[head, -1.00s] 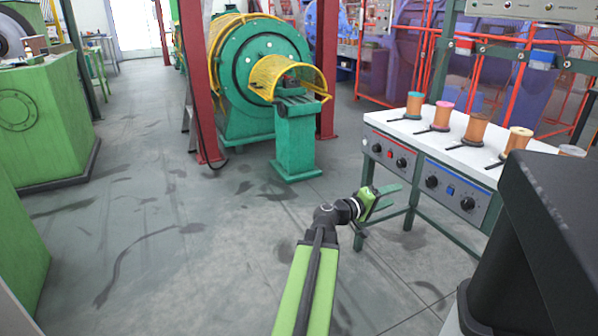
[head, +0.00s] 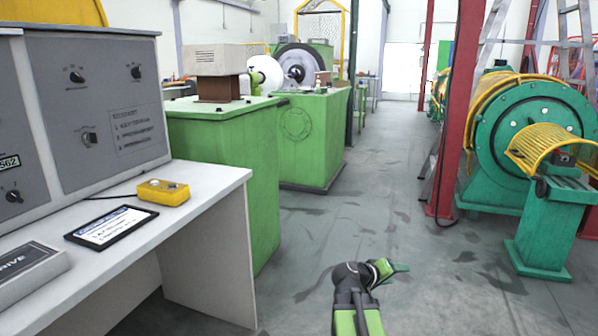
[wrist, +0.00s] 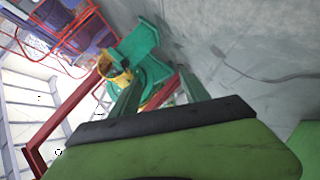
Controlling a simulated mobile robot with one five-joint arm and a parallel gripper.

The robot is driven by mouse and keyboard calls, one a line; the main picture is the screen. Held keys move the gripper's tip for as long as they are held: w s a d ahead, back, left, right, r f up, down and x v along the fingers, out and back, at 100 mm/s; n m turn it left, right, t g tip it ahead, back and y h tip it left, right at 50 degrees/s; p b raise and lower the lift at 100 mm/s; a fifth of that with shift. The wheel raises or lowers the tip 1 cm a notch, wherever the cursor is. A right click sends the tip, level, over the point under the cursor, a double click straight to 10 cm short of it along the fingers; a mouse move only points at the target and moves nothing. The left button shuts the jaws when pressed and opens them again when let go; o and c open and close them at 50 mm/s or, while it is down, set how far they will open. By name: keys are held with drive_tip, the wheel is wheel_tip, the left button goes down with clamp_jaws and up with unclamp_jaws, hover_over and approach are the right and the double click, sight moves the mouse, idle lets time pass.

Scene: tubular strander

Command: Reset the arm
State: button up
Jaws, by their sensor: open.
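My gripper (head: 398,268) is at the lower middle of the head view, held out over open floor on my green and black arm. It is to the right of the desk and touches nothing there. In the wrist view, my two green fingers (wrist: 158,97) stand apart with nothing between them. Beyond them the green strander machine (wrist: 140,42) with its yellow guard shows tilted and at a distance. The fingertips are small in the head view.
A white desk (head: 215,180) with a grey control panel (head: 100,85), a yellow box (head: 163,192) and a tablet (head: 112,227) stands at the left. Green cabinets (head: 225,150) stand behind it. The green strander (head: 535,140) and a red post (head: 455,110) are at the right. The middle floor is clear.

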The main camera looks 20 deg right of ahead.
drive_tip(key=w+a+f+n+y, duration=0.1)
drive_tip(key=w+a+f+y, duration=0.15)
drive_tip(key=a, duration=0.65)
drive_tip(key=w+a+f+n+t+y, duration=0.1)
drive_tip(key=w+a+f+y, duration=0.15)
drive_tip(key=a, duration=0.65)
drive_tip(key=w+a+f+y, duration=0.1)
drive_tip(key=w+a+f, duration=0.15)
drive_tip(key=a, duration=0.65)
drive_tip(key=s+a+f+n+g+y, duration=0.1)
drive_tip(key=s+a+f+y, duration=0.2)
drive_tip(key=a, duration=0.5)
drive_tip(key=s+a+f+g+y, duration=0.1)
drive_tip(key=s+a+f+y, duration=0.2)
drive_tip(key=a, duration=0.5)
wheel_tip(320, 180, up, 38)
drive_tip(key=s+a+g+p, duration=0.1)
drive_tip(key=p, duration=3.7)
drive_tip(key=shift+s+a+n+y, duration=0.15)
drive_tip(key=shift+s+n+y, duration=0.15)
drive_tip(key=shift+n+y, duration=0.1)
drive_tip(key=shift+r, duration=0.1)
